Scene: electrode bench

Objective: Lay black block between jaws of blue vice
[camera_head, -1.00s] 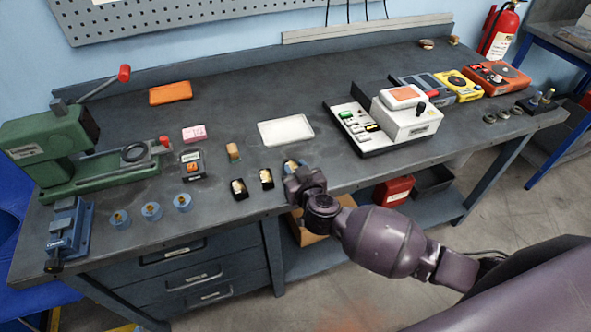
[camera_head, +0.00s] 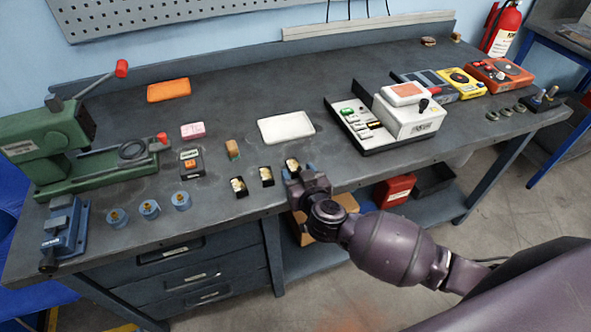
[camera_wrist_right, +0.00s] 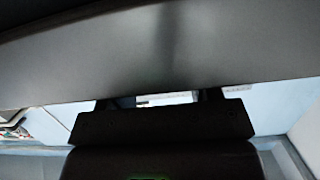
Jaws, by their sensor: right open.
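The blue vice (camera_head: 66,226) stands at the bench's front left corner, its jaws upward; no block shows in it. Three small black blocks with pale gold tops sit in a slanting row near the front edge: a left block (camera_head: 240,192), a middle block (camera_head: 267,181) and a right block (camera_head: 291,161), partly hidden by my right gripper. My right gripper (camera_head: 297,170) is open at the front edge, beside or around the right block; I cannot tell which. In the right wrist view, its dark fingers (camera_wrist_right: 163,99) stand apart below a broad grey surface, with no block visible. My left gripper is not in view.
Blue round holders (camera_head: 149,209) stand right of the vice, near the front edge. The green press (camera_head: 60,145) is behind the vice. A black box with an orange top (camera_head: 191,163), a brown block (camera_head: 233,149) and a white tray (camera_head: 286,128) lie farther back.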

